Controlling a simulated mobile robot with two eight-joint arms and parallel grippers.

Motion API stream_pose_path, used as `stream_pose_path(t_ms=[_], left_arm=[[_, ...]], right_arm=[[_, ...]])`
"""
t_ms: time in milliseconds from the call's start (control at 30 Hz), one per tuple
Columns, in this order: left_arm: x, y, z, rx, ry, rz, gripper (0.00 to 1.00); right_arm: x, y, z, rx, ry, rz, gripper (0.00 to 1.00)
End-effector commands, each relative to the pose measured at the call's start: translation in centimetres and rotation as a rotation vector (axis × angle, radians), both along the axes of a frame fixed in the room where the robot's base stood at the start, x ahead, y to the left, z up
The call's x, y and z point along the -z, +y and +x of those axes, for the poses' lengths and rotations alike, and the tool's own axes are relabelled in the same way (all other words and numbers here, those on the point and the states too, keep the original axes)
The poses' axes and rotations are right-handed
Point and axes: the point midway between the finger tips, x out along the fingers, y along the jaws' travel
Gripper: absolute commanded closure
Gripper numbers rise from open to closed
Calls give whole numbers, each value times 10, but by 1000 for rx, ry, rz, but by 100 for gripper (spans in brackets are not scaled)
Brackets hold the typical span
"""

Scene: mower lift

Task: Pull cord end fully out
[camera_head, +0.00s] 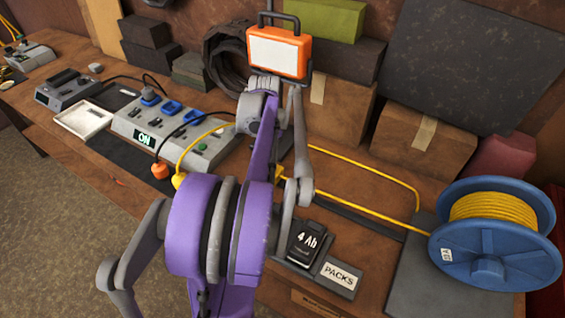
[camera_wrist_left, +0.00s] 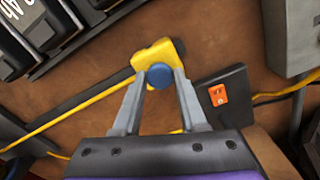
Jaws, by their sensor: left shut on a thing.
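The yellow cord end (camera_wrist_left: 150,55) is a blocky yellow piece with a round blue part on its face. In the left wrist view my left gripper (camera_wrist_left: 160,76) is shut on it, one finger on each side. The yellow cord (camera_wrist_left: 85,102) runs from it toward the lower left. In the head view the cord (camera_head: 370,211) runs to a blue reel (camera_head: 475,240) at the right. A bit of yellow (camera_head: 280,172) shows beside my arm, whose purple and grey links hide most of the gripper there. My right gripper is not in view.
A grey power station (camera_head: 172,128) with an "ON" display stands left of my arm, with an orange plug (camera_head: 160,170) in front. A black 4 Ah battery (camera_head: 308,243) sits by the PACKS label (camera_head: 341,276). Cardboard boxes (camera_head: 422,140) and an orange work lamp (camera_head: 278,52) stand behind.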

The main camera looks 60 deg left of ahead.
Motion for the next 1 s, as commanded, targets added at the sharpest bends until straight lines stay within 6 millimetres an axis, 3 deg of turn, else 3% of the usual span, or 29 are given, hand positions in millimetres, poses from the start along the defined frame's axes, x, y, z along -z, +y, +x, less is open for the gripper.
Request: stream_pose_path(t_ms=[433,467,600,633,1000], left_arm=[[0,7,-4,-2,2,5,100],[0,7,-4,-2,2,6,57],[0,7,-4,-2,1,5,32],[0,6,-4,-1,1,4,28],[-5,5,-3,-1,0,1,28]], right_arm=[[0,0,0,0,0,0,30],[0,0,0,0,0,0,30],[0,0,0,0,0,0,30],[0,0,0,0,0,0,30],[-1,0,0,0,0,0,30]])
